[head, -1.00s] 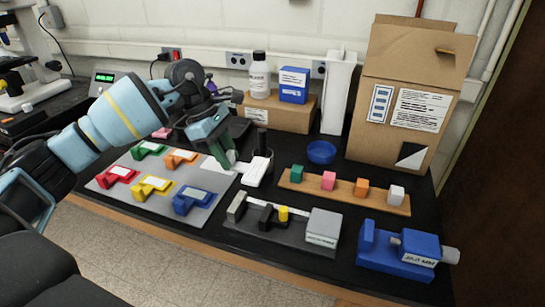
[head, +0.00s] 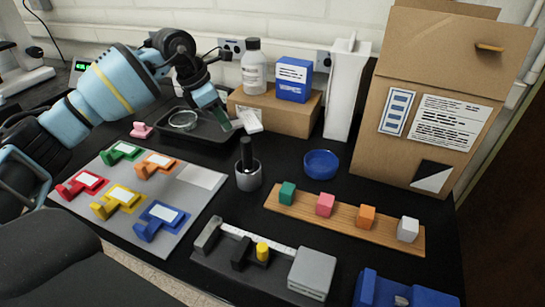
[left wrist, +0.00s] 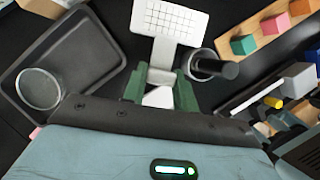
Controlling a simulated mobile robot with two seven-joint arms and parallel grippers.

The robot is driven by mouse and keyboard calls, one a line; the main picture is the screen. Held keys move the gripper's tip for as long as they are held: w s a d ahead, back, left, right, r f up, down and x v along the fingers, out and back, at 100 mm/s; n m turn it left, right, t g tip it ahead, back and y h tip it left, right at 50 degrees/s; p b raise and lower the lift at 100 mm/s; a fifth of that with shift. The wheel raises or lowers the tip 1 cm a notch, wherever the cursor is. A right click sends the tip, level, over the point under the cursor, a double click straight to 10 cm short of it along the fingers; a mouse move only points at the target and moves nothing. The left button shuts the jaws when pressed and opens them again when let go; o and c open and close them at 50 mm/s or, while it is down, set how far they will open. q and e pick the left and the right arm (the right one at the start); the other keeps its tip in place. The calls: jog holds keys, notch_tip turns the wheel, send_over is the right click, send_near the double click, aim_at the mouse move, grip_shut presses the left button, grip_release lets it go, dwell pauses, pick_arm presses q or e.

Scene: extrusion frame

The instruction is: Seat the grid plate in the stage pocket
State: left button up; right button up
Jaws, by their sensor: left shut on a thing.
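My left gripper (head: 227,122) is shut on the handle end of the white grid plate (head: 249,119). In the left wrist view the grid plate (left wrist: 170,20) shows its gridded face, reaching away from the green fingers of the left gripper (left wrist: 160,90). In the head view the plate is in front of the cardboard box, beside the dark tray. It appears held above the bench. I cannot pick out the stage pocket. A microscope (head: 22,75) shows only in part at the far left. My right gripper is not in view.
A dark tray (head: 205,129) with a glass dish (head: 183,120) lies behind the grey mat of coloured blocks (head: 110,207). A grey pot with a black-handled tool (head: 248,175) stands near the plate. A blue bowl (head: 321,164), wooden rack (head: 350,222) and grey fixture (head: 225,270) are to the right.

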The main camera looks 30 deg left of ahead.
pick_arm(q)
jog(key=shift+w+f, duration=0.2)
jog(key=shift+f, duration=0.95)
jog(key=s, duration=0.1)
send_over(233, 164)
jog(key=s+a, duration=0.1)
notch_tip(233, 164, down, 5)
jog(key=shift+s+a+r, duration=0.1)
jog(key=shift+s, duration=0.05)
jog(key=shift+f, duration=2.25)
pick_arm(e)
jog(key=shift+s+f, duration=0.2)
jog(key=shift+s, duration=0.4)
pick_arm(q)
jog(key=shift+f, duration=0.1)
